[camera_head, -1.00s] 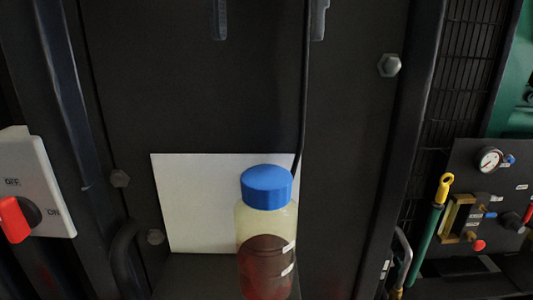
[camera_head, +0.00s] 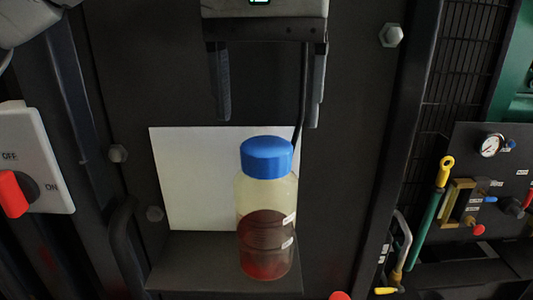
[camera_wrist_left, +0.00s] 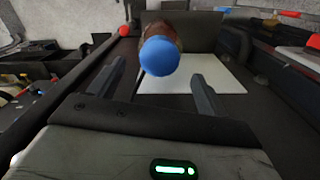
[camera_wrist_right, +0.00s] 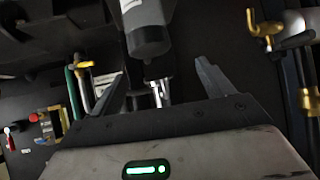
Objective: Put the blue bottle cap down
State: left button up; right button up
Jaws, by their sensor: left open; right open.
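The blue bottle cap (camera_head: 267,157) sits on top of a translucent bottle (camera_head: 266,225) with dark red liquid in its lower part. The bottle stands upright on a dark shelf (camera_head: 200,275). My left gripper (camera_head: 268,118) is open, with its fingers pointing down above and behind the cap in the head view, apart from it. In the left wrist view the cap (camera_wrist_left: 159,55) shows beyond and between the open fingers (camera_wrist_left: 155,80), with nothing held. My right gripper (camera_wrist_right: 158,75) is open and shows only in its wrist view, with a dark grey cylinder (camera_wrist_right: 145,30) beyond its fingers.
A white panel (camera_head: 190,180) stands behind the bottle. An OFF/ON switch box (camera_head: 40,150) with a red handle is at the left. A panel with a gauge (camera_head: 491,146), a yellow-topped green tool (camera_head: 430,215) and small valves is at the right.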

aim_at(266, 144)
pick_arm(q)
jog(key=shift+s+f, duration=0.1)
jog(key=shift+f, duration=1.85)
jog(key=c, duration=1.1)
jog(key=shift+r, duration=0.1)
